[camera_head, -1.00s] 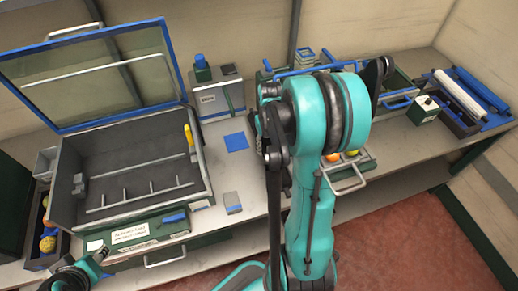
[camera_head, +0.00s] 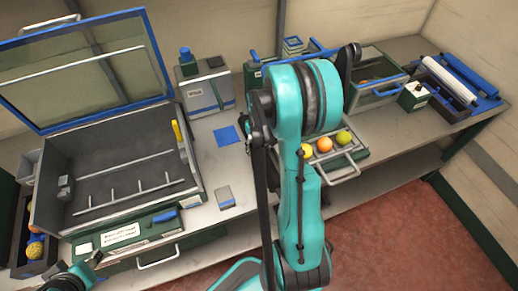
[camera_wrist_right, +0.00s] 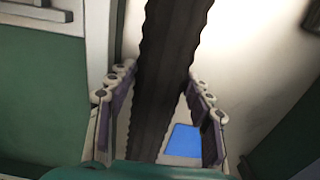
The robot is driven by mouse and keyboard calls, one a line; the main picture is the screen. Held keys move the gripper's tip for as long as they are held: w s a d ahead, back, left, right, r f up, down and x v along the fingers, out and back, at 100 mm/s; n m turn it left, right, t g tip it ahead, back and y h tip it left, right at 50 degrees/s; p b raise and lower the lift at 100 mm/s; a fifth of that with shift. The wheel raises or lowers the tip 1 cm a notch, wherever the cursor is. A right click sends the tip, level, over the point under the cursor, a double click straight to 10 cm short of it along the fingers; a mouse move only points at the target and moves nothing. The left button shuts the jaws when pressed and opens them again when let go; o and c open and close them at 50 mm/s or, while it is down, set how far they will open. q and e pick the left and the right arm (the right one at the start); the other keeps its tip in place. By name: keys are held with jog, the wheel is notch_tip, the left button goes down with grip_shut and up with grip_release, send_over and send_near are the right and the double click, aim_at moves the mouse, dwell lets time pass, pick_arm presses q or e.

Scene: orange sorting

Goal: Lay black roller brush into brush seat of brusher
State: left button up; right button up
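The black roller brush (camera_wrist_right: 168,70) runs lengthwise between the fingers of my right gripper (camera_wrist_right: 160,82) in the right wrist view. The fingers sit close on both sides of it and appear closed on it; its lower end is hidden. In the head view my teal right arm hides most of that gripper. The likely brusher is the dark open box (camera_head: 110,170) at the left, its glass lid raised. It has metal rods and several short uprights inside; I cannot tell which part is the brush seat. My left arm (camera_head: 75,278) shows at the bottom left, its fingers unclear.
A blue pad (camera_head: 228,136) lies on the bench; it also shows in the wrist view (camera_wrist_right: 184,141). Fruit sits in a tray (camera_head: 345,173) right of my arm. Blue and white rollers (camera_head: 450,80) lie at the far right.

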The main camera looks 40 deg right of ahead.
aim_at(259, 147)
jog(key=shift+r, duration=0.15)
jog(key=shift+r+p, duration=0.3)
jog(key=shift+p, duration=0.05)
notch_tip(259, 147, up, 12)
jog(key=f+p, duration=0.1)
jog(key=p, duration=0.3)
jog(key=s+a+r+n+t, duration=0.1)
jog(key=a+r+t, duration=0.1)
jog(key=a, duration=0.6)
jog(key=s+a+r+n+t, duration=0.2)
jog(key=a+r, duration=0.2)
jog(key=a, duration=0.4)
jog(key=s+a+r+n+t, duration=0.1)
jog(key=a+r+t, duration=0.2)
jog(key=a, duration=0.4)
jog(key=shift+s+a+r+n, duration=0.3)
jog(key=shift+a+r, duration=0.1)
jog(key=shift+r, duration=0.05)
jog(key=shift+s, duration=0.1)
